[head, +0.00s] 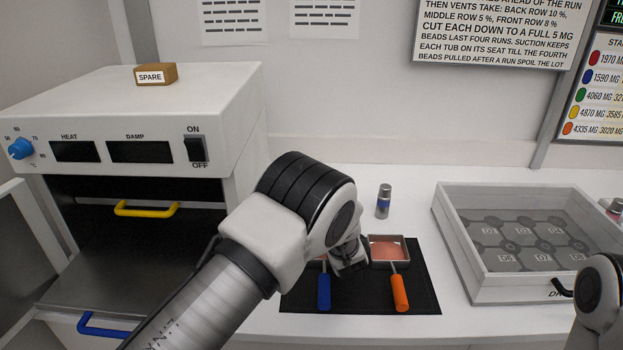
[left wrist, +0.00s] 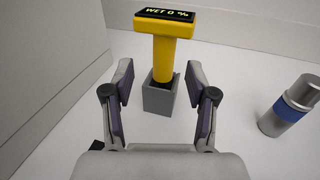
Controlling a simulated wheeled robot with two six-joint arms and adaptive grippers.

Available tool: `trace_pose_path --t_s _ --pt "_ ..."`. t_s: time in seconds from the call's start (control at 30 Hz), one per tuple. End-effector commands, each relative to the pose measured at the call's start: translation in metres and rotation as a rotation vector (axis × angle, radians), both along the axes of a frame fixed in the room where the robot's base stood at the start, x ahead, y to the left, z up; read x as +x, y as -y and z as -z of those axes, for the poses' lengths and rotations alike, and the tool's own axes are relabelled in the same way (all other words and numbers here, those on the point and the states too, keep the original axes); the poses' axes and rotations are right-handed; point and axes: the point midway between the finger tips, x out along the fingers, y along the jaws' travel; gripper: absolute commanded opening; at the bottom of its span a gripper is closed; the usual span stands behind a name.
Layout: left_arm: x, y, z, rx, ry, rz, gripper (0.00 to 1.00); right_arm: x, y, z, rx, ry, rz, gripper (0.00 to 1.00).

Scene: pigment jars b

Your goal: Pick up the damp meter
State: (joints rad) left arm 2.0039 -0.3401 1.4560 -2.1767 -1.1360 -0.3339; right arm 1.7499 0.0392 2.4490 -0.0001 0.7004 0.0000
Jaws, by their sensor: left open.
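The damp meter (left wrist: 167,55) is yellow, with a black "WET 0 %" display on top, and stands in a grey square holder (left wrist: 158,98) in the left wrist view. My left gripper (left wrist: 159,82) is open, its two fingers apart to the left and right of the meter's stem in that picture. I cannot tell how far they are from it in depth. In the head view my left arm hides the meter and most of the gripper. My right gripper is not in view.
A silver jar with a blue band (head: 384,201) stands right of the meter. A black mat (head: 365,297) holds pans with a blue handle (head: 324,292) and an orange handle (head: 399,293). A white oven (head: 140,115) is left; a clear-topped drawer box (head: 520,240) is right.

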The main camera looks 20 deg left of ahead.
Motion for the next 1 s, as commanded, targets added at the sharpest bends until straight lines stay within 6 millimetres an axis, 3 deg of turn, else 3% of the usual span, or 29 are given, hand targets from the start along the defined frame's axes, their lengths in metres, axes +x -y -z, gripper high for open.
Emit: trace_pose_path --t_s 0.4,0.67,0.83,1.0 --pt "0.057 -0.029 0.002 -0.002 0.001 -0.002 0.57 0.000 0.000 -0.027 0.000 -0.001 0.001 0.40" --pt "0.062 -0.032 0.004 0.001 -0.002 -0.001 0.57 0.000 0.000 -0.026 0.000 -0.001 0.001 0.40" --pt "0.062 -0.032 0.004 0.000 -0.001 -0.001 0.01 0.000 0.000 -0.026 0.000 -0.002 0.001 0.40" --pt "0.062 -0.032 0.004 0.000 -0.001 -0.001 0.00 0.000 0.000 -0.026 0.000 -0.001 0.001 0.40"
